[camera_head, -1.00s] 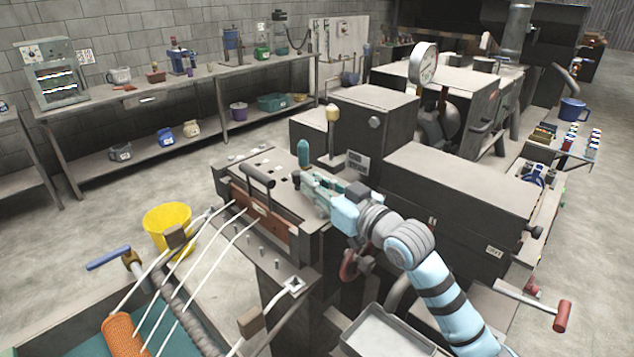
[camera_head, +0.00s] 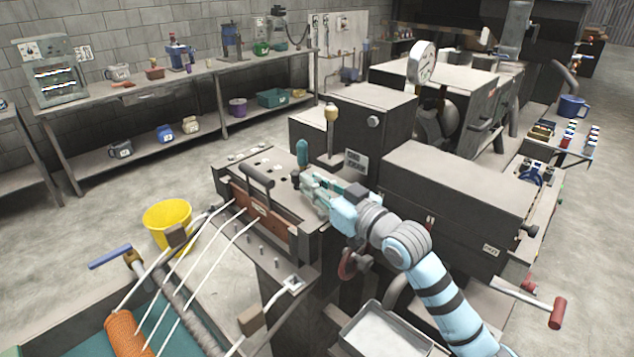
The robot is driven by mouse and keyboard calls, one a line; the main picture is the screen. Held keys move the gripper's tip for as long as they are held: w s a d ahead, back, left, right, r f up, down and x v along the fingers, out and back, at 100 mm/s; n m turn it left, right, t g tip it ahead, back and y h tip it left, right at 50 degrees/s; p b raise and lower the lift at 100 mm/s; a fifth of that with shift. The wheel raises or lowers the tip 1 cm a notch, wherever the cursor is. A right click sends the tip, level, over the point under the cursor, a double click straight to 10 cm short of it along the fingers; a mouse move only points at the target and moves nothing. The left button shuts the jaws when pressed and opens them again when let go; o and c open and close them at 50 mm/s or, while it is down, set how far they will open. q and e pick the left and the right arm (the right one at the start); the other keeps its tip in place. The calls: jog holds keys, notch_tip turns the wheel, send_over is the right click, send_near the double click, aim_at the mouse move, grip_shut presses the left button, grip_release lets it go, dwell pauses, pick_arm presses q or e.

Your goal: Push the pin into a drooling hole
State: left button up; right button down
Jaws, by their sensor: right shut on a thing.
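My right gripper (camera_head: 303,182) is over the top plate (camera_head: 262,163) of the machine in the middle of the view. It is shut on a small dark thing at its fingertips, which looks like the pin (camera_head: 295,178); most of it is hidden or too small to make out. Several holes show in the top plate, to the left of the gripper. White strands (camera_head: 208,256) come out of the machine's brown front block (camera_head: 262,209) towards the lower left; I cannot tell which hole is drooling. My left gripper is not in view.
A dark bar handle (camera_head: 257,177) and a teal-topped knob (camera_head: 302,153) stand up near the gripper. A tall lever with a tan knob (camera_head: 332,113) rises behind. A yellow bucket (camera_head: 168,222) stands on the floor at left. A grey tray (camera_head: 386,332) is below my arm.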

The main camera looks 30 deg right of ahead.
jog(key=c, duration=1.5)
grip_release()
jog(key=shift+c, duration=0.2)
jog(key=shift+o, duration=0.5)
jog(key=shift+d+f, duration=0.1)
jog(key=shift+d, duration=0.1)
